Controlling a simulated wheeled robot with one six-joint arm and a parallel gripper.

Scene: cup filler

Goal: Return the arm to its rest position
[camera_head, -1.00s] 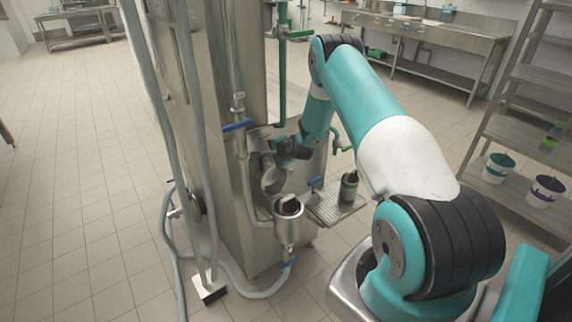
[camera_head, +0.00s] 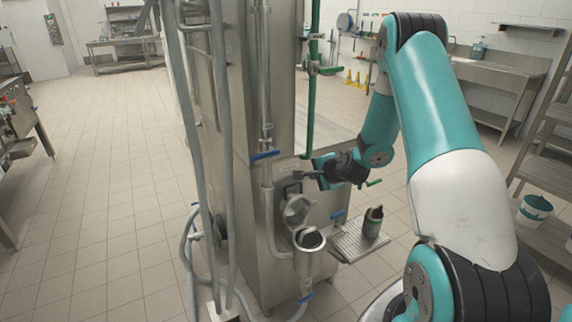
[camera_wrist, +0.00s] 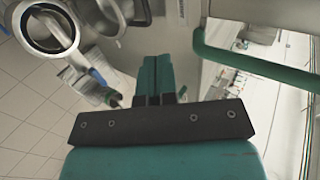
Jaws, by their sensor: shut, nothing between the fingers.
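My gripper (camera_head: 303,176) is shut and empty. It is at the side of the tall steel filling machine (camera_head: 250,130), above and left of the drip tray. In the wrist view its fingers (camera_wrist: 154,78) lie side by side at the centre. My arm (camera_head: 440,115) is raised and bent, reaching from the right toward the machine.
An open steel hopper (camera_head: 308,262) juts from the machine below my gripper. A green pipe (camera_head: 313,100) rises close behind it and runs near the fingers in the wrist view (camera_wrist: 250,65). Grey hoses (camera_head: 195,130) hang at left. A bucket (camera_head: 534,210) sits on the right shelf.

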